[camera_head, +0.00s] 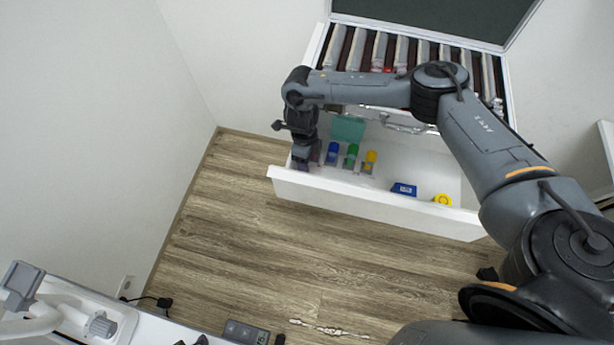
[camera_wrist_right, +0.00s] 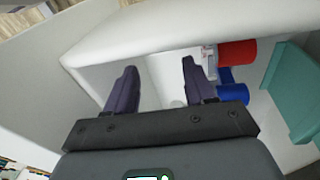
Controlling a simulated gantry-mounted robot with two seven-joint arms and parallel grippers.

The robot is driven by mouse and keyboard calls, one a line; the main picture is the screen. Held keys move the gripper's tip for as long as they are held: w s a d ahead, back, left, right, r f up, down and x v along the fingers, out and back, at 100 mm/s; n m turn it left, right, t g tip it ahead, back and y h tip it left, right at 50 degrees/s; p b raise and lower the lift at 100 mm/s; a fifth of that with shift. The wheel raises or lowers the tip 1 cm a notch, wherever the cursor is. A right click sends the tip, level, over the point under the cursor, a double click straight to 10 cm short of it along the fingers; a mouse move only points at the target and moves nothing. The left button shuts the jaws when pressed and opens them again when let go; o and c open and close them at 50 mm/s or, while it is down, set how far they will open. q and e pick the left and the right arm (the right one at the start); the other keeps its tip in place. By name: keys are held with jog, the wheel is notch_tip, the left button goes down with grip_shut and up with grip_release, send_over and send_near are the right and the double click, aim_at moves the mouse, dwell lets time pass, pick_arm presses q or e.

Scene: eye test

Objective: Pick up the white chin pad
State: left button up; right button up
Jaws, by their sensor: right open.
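My right gripper (camera_head: 304,158) reaches down into the left end of the open white drawer (camera_head: 375,198). In the right wrist view my right gripper (camera_wrist_right: 159,68) has its two dark fingers apart, pointing at the drawer's white inside. I cannot make out the white chin pad with certainty. A faint pale shape lies low between the fingers in the wrist view, white on white, too unclear to name. Nothing is visibly held. My left gripper is not in view.
Beside the right gripper are a blue bottle (camera_head: 332,153), a green bottle (camera_head: 351,156), a yellow bottle (camera_head: 369,161) and a teal box (camera_head: 348,128). A blue box (camera_head: 404,189) and a yellow roll (camera_head: 442,200) lie further right. A red cylinder (camera_wrist_right: 236,53) shows in the wrist view.

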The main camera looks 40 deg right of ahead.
jog(key=shift+s+a+f+b, duration=0.1)
jog(key=shift+s+f+b, duration=0.1)
jog(key=shift+f, duration=1.05)
jog(key=shift+s+a+f+b, duration=0.1)
jog(key=shift+s+f+b, duration=0.15)
jog(key=shift+f, duration=1.05)
jog(key=shift+s+a+f+b, duration=0.1)
jog(key=shift+s+f+b, duration=0.1)
jog(key=shift+f, duration=1.05)
jog(key=shift+w, duration=0.1)
jog(key=c, duration=0.8)
jog(key=shift+r, duration=0.1)
jog(key=shift+c, duration=0.2)
